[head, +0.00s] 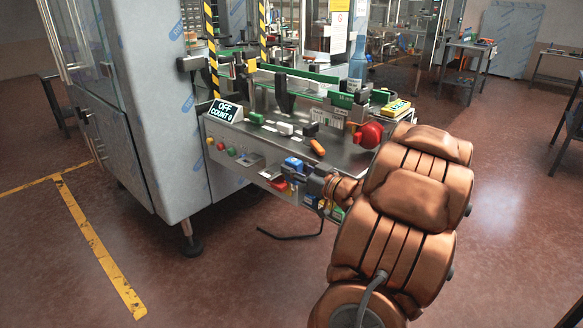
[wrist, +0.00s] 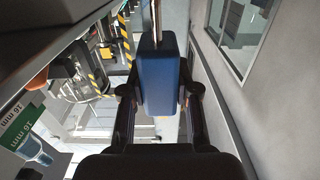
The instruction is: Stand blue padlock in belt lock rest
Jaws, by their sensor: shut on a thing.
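The blue padlock (head: 293,163) is between the fingers of my gripper (head: 305,176), at the front edge of the machine's steel bench in the head view. In the wrist view its blue body (wrist: 158,82) fills the gap between both fingers of my gripper (wrist: 160,95), and its metal shackle (wrist: 155,22) points to the top of the picture. My gripper is shut on it. A red object (head: 279,185) shows just below the padlock in the head view; I cannot tell what it is. I cannot make out which part is the belt lock rest.
On the steel bench (head: 345,160) lie green (head: 257,118), white (head: 284,129) and black (head: 310,129) blocks and an orange object (head: 318,147). A counter display (head: 224,111) is left. Floor in front is mostly open.

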